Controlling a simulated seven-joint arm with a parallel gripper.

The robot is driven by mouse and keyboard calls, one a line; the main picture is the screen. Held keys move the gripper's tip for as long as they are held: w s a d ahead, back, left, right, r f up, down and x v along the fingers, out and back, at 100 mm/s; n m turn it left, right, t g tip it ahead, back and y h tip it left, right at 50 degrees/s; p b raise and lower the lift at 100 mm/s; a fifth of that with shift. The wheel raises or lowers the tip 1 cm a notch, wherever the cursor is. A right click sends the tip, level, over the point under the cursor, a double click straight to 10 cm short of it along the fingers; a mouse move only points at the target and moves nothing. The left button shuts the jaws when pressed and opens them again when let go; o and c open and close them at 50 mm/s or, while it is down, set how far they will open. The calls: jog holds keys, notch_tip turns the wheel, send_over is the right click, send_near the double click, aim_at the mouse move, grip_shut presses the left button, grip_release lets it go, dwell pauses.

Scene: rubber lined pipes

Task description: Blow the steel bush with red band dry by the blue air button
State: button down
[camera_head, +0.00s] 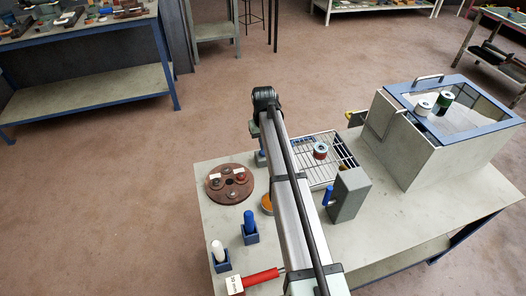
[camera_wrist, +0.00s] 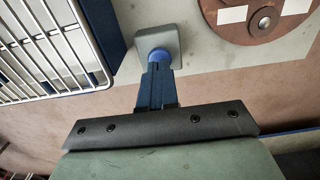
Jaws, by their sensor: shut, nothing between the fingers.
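The steel bush with red band (camera_head: 320,151) stands upright on the wire rack (camera_head: 338,176), right of my arm in the head view. The blue air button (camera_wrist: 158,54) is a blue round top on a grey base in the wrist view. My gripper (camera_wrist: 158,70) is shut and empty, its blue fingers pointing at the button with the tips at or just over its top. I cannot tell whether they touch. In the head view my arm reaches over the bench and hides part of the rack's left side.
A brown round plate (camera_head: 230,184) with small parts lies left of my arm. A grey block (camera_head: 349,194) stands in front of the rack.

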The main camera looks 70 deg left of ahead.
jog(key=shift+f, duration=1.2)
dwell(2.6)
jog(key=shift+r, duration=3.6)
